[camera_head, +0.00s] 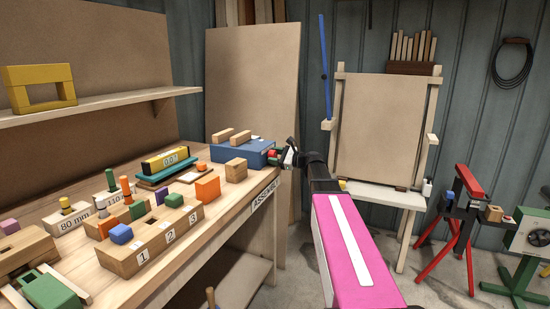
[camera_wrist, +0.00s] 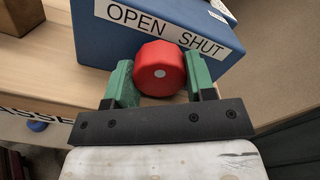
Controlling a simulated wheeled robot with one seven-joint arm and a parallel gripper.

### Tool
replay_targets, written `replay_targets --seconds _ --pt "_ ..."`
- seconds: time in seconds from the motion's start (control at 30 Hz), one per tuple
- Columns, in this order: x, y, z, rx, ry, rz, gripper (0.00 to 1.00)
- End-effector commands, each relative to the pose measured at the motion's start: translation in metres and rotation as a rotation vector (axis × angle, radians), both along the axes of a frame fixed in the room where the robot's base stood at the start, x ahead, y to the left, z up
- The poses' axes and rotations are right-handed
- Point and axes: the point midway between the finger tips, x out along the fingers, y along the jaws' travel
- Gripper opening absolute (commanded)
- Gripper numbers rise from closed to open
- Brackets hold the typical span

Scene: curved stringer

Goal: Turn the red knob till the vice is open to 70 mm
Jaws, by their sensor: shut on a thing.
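The red knob (camera_wrist: 160,68) is on the front face of the blue vice (camera_wrist: 100,35), under a white label (camera_wrist: 168,27) reading OPEN and SHUT. My gripper (camera_wrist: 162,82) has its green fingers on either side of the knob and is shut on it. In the head view the blue vice (camera_head: 232,152) sits at the far right of the bench, with two wooden jaw blocks (camera_head: 231,136) on top. The knob (camera_head: 274,153) is mostly hidden there by my gripper (camera_head: 284,156). The exact jaw gap cannot be read.
The bench (camera_head: 222,213) holds a numbered wooden block (camera_head: 158,245), a yellow level (camera_head: 167,160) and several small coloured blocks left of the vice. An easel board (camera_head: 380,130) and a red-legged stand (camera_head: 463,220) are at the right. Open floor lies between bench and stand.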

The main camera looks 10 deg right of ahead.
Motion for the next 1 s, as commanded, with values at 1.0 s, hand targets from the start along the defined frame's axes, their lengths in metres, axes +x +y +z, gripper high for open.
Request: replay_targets --seconds 1.0 --pt "-0.0009 -0.0003 -0.0002 -0.28 -0.417 0.002 0.26"
